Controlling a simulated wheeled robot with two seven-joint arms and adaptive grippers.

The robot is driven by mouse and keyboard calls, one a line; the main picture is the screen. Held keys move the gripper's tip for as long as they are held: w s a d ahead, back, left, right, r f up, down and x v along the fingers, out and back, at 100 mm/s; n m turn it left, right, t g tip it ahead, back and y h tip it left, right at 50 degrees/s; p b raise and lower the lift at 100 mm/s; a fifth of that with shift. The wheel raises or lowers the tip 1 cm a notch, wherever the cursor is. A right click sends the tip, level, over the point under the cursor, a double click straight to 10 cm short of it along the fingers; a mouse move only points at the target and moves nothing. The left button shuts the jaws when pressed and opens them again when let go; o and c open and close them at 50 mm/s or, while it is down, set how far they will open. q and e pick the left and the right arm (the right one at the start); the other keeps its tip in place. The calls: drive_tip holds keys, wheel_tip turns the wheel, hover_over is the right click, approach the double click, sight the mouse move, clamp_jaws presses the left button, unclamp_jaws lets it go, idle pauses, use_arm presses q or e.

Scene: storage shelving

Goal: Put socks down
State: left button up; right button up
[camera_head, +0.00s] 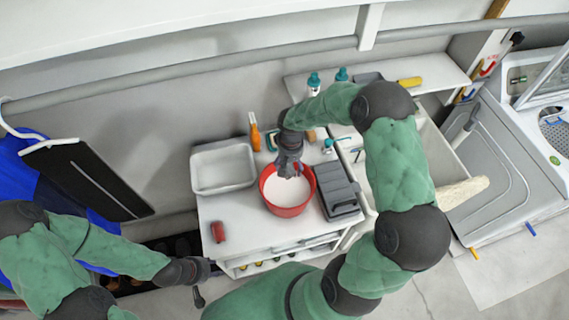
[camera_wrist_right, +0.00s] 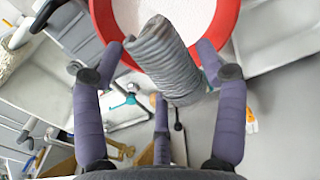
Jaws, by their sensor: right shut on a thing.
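My right gripper (camera_head: 290,168) is over the red bowl (camera_head: 309,204) on the white cabinet top. In the right wrist view its purple-grey fingers (camera_wrist_right: 160,75) are closed around a grey ribbed roll (camera_wrist_right: 165,52), which looks like the socks. The roll overlaps the red rim and white inside of the bowl (camera_wrist_right: 227,18) in that view; I cannot tell whether it touches the bowl. In the head view the socks are hard to tell from the dark gripper. My left gripper (camera_head: 198,290) is low, in front of the cabinet's left side; its fingers are too small to judge.
A white tray (camera_head: 223,167) stands left of the bowl and a dark grey case (camera_head: 338,188) right of it. A small red object (camera_head: 217,231) lies at the front left. An orange bottle (camera_head: 254,132) stands behind. A washing machine (camera_head: 505,165) is at the right.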

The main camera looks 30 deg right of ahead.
sight(290, 170)
drive_tip(key=shift+s+f+b, duration=0.15)
drive_tip(key=shift+f+b, duration=0.3)
drive_tip(key=shift+f, duration=0.15)
wheel_tip(290, 170, down, 3)
drive_tip(key=shift+r+b, duration=0.2)
drive_tip(key=shift+b, duration=0.55)
wheel_tip(290, 170, down, 7)
drive_tip(key=b, duration=0.4)
drive_tip(key=o, duration=1.2)
drive_tip(key=shift+r+p, duration=2)
drive_tip(key=shift+r, duration=1.55)
